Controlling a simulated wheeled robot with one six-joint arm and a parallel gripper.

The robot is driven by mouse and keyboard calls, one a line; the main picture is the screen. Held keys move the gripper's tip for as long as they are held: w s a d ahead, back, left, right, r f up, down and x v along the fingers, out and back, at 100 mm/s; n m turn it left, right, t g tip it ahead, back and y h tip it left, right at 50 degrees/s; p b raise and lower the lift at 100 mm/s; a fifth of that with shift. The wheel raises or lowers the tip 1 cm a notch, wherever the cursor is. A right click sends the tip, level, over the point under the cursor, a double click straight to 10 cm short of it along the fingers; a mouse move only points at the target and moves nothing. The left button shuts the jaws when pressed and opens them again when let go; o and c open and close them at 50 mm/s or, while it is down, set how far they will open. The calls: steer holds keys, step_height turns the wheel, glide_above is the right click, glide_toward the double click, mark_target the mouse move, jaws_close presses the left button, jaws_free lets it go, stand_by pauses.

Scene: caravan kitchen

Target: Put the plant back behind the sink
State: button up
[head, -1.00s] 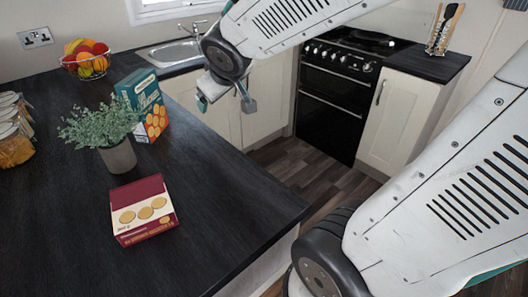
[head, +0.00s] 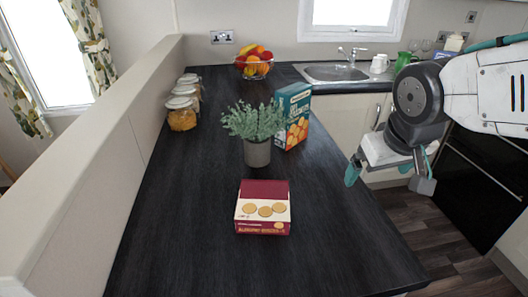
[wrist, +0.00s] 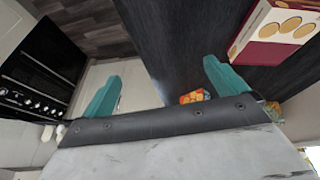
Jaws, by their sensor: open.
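The plant (head: 256,127) has bushy grey-green leaves in a grey pot (head: 257,152). It stands upright on the dark worktop, between a teal box and a red and white box. The sink (head: 335,73) is a steel basin set in the counter at the back, with a tap (head: 352,54) behind it. My gripper (head: 388,182) is open and empty, to the right of the plant and beyond the worktop's right edge. In the wrist view my gripper's teal fingers (wrist: 160,85) are wide apart.
A teal biscuit box (head: 293,112) stands close behind the plant's right side. A red and white box (head: 263,208) lies in front. A fruit basket (head: 254,64) and several jars (head: 184,104) stand farther back and left. Mugs (head: 380,63) and a green jug (head: 404,61) stand right of the sink.

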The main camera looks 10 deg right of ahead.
steer(key=w+f+n+t, duration=0.1)
steer(key=w+f+t, duration=0.15)
steer(key=w, duration=0.75)
steer(key=n+t+y, duration=0.5)
steer(key=y, duration=0.4)
glide_toward(260, 141)
steer(key=shift+w+d+f, duration=0.2)
steer(key=shift+w+f, duration=0.35)
steer(key=shift+w, duration=0.05)
steer(key=shift+a+n, duration=0.25)
steer(key=shift+n, duration=0.05)
steer(key=shift+w+a+f, duration=0.1)
steer(key=shift+w+a, duration=0.15)
steer(key=shift+w, duration=0.05)
steer(key=x, duration=0.7)
steer(key=shift+a+r, duration=0.25)
steer(key=shift+r, duration=0.15)
steer(key=c, duration=1.6)
steer(key=shift+o, duration=0.2)
